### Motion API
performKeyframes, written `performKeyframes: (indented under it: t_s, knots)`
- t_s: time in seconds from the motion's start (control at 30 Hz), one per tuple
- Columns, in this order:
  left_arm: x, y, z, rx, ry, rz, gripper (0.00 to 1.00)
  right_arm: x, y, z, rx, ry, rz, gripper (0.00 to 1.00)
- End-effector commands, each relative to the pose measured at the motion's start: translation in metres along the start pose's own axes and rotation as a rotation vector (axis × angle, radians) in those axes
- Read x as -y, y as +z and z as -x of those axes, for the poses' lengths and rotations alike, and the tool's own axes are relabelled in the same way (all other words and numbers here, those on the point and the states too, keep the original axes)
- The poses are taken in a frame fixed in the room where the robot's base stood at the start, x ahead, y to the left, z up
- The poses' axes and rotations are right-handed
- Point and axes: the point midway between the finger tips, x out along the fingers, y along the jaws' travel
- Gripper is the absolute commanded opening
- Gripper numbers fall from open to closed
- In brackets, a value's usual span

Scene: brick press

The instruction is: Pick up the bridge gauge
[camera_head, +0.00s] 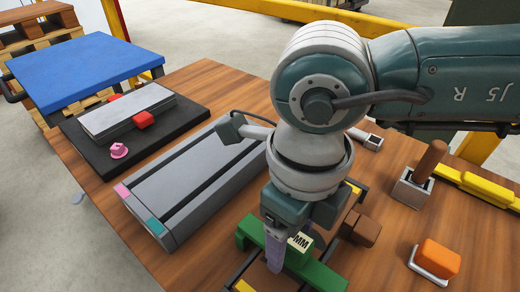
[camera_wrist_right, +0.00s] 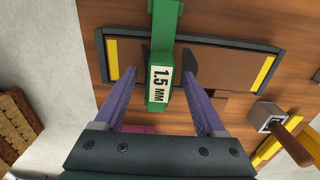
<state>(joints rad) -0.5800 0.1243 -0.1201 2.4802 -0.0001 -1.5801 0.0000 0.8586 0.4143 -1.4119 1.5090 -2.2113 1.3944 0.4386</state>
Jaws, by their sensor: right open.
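The bridge gauge is a green bar with a white label reading 1.5 MM. In the head view the gauge (camera_head: 318,275) lies at the bottom centre, partly hidden by my right gripper (camera_head: 290,250). In the right wrist view the gauge (camera_wrist_right: 163,30) runs down from the top edge across a dark-rimmed tray, its label end between the purple fingers. My right gripper (camera_wrist_right: 159,78) is open, one finger on each side of the gauge with a gap at both. I cannot tell the exact height of the fingertips. My left gripper is not in view.
The dark-rimmed tray (camera_wrist_right: 225,42) has yellow end strips. A brown block (camera_head: 360,229) stands close right of my gripper. Further right are a wooden-handled tool (camera_head: 428,165) and an orange-topped block (camera_head: 438,258). A long grey press bed (camera_head: 190,180) lies left.

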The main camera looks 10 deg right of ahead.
Motion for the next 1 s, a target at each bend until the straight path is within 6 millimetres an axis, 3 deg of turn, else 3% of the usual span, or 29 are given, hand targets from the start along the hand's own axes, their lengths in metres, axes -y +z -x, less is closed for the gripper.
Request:
performKeyframes:
  t_s: [0.27, 0.9, 1.0]
  knots:
    - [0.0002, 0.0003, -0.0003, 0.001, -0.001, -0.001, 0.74, 0.0, 0.0003, -0.0048, 0.002, 0.0, 0.001, 0.72]
    - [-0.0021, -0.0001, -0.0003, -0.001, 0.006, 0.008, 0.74, 0.0, 0.0003, -0.0044, 0.001, 0.0, 0.0, 0.02]
    - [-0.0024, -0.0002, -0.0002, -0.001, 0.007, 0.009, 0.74, 0.0, 0.0002, -0.0044, 0.001, 0.0, 0.0, 0.0]
